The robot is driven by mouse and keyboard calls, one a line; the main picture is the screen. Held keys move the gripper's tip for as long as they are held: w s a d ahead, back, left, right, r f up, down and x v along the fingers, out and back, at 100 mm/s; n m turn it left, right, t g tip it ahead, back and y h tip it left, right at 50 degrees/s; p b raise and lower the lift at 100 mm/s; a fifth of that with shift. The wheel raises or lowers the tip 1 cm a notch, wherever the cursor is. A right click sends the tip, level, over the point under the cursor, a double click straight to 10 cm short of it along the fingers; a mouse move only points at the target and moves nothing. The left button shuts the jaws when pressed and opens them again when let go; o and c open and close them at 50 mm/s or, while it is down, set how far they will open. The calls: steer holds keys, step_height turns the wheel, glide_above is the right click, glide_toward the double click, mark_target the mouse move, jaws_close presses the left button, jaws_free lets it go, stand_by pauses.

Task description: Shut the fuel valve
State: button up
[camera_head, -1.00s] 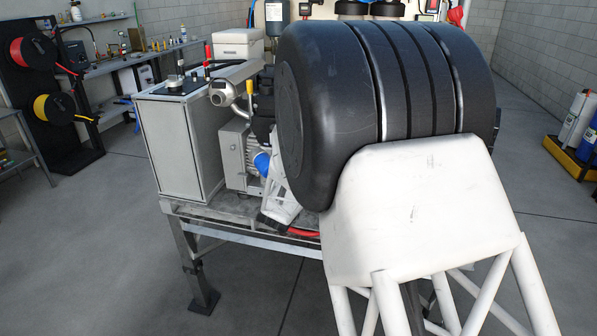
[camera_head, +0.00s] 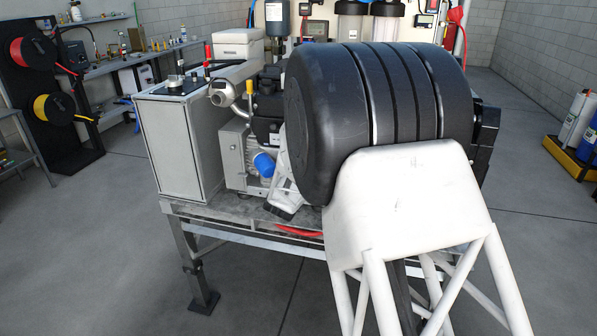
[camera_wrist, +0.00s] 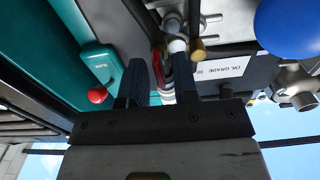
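In the wrist view, my gripper (camera_wrist: 160,80) points up into the machine, its two dark fingers apart. A dark red lever (camera_wrist: 157,66) and a whitish cylindrical fitting (camera_wrist: 168,93) show in the gap between the fingers. I cannot tell whether either finger touches the lever. The lever looks like a valve handle, but no fuel label is readable. A brass knob (camera_wrist: 198,50) and metal fittings (camera_wrist: 172,22) lie just beyond the fingertips. In the head view, my large black arm joint hides much of the machine, and I cannot make out the fingertips or the valve.
The wrist view shows a blue rounded part (camera_wrist: 290,28), an "OIL GRADE" label (camera_wrist: 222,68), a metal fitting (camera_wrist: 298,85) and a red knob (camera_wrist: 97,95) on a teal panel. In the head view, a grey cabinet (camera_head: 180,145) stands on the metal stand (camera_head: 235,222).

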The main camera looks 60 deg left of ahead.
jaws_close()
steer(key=shift+m, duration=0.3)
steer(key=m, duration=0.7)
steer(key=shift+w+m, duration=0.1)
steer(key=shift+m, duration=0.3)
steer(key=shift+d+f+m, duration=0.1)
steer(key=shift+f+m, duration=0.05)
steer(key=shift+m, duration=4.75)
